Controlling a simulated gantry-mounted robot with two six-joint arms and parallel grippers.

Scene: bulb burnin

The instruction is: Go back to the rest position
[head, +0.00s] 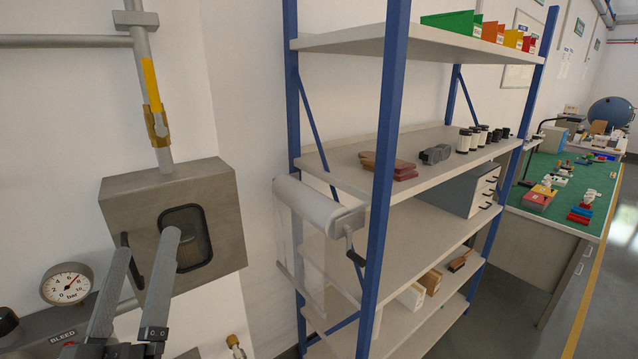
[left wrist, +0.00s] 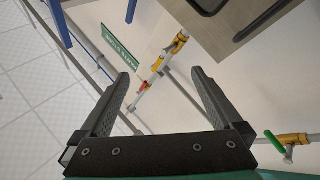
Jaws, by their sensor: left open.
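My left gripper (head: 147,240) is at the lower left of the head view, its two grey fingers pointing up and spread apart. It overlaps the front of the grey wall box in that view; I cannot tell how far it is from the box. In the left wrist view my left gripper (left wrist: 162,72) shows two dark fingers wide apart with nothing held between them. Behind the gap are a wall and pipework. My right gripper is in neither view.
The grey box (head: 115,190) with a dark window hangs on the wall near a pressure gauge (head: 67,284). A blue-posted shelf rack (head: 384,140) carries a roll (head: 318,207) with a crank. A green-topped bench (head: 545,200) stands far right. Yellow valve fittings (left wrist: 180,42) show in the wrist view.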

